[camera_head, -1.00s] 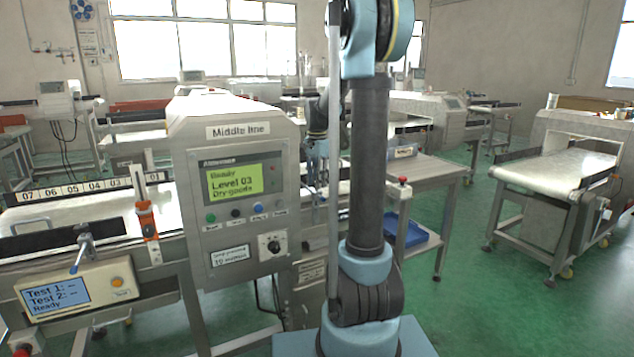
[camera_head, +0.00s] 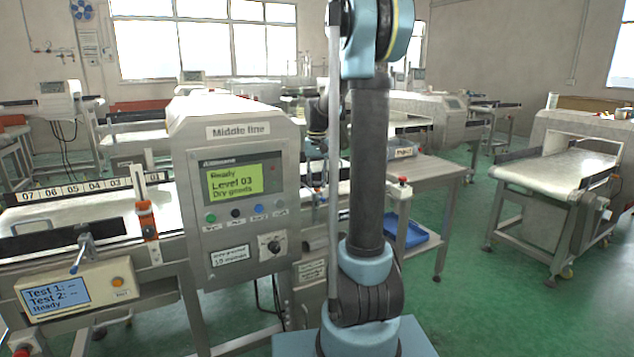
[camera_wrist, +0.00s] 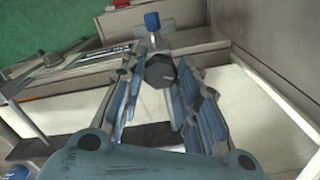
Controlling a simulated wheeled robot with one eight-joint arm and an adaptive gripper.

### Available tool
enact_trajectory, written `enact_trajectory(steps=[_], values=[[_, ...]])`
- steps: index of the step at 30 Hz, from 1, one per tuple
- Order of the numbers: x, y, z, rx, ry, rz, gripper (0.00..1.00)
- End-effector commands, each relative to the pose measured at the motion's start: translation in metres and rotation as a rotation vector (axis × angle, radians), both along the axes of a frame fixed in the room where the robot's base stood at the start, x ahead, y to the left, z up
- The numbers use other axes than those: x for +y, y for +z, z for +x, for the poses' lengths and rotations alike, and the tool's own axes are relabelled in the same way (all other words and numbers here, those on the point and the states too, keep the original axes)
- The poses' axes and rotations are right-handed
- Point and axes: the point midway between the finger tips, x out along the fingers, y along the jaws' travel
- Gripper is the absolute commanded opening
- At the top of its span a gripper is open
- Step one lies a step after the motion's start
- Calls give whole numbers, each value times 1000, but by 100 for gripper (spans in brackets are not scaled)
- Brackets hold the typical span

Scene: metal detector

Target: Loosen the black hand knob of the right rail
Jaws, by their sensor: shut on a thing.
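In the wrist view, my gripper (camera_wrist: 161,76) has its two blue-padded fingers closed about a dark, faceted knob (camera_wrist: 159,68), which looks like the black hand knob. The fingers lie to its left and right, and its top face shows between them. The knob sits at the edge of a pale belt surface (camera_wrist: 256,112). The rail under it is largely hidden by the fingers. In the head view, my upright arm link and the detector housing hide the gripper and the knob.
A grey wall (camera_wrist: 270,45) rises on the right in the wrist view. In the head view, the Middle line detector (camera_head: 228,115) stands left of my arm, and a side table (camera_head: 437,172) with a blue tray (camera_head: 405,236) stands right.

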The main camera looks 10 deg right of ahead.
Motion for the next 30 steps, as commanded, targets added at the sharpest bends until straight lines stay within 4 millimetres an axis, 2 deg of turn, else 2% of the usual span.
enact_trajectory(steps=[6,15,30], values=[[1,0,2,-4,191,1,6],[0,0,2,-4,382,1,5],[0,0,1,-2,481,-1,5]])
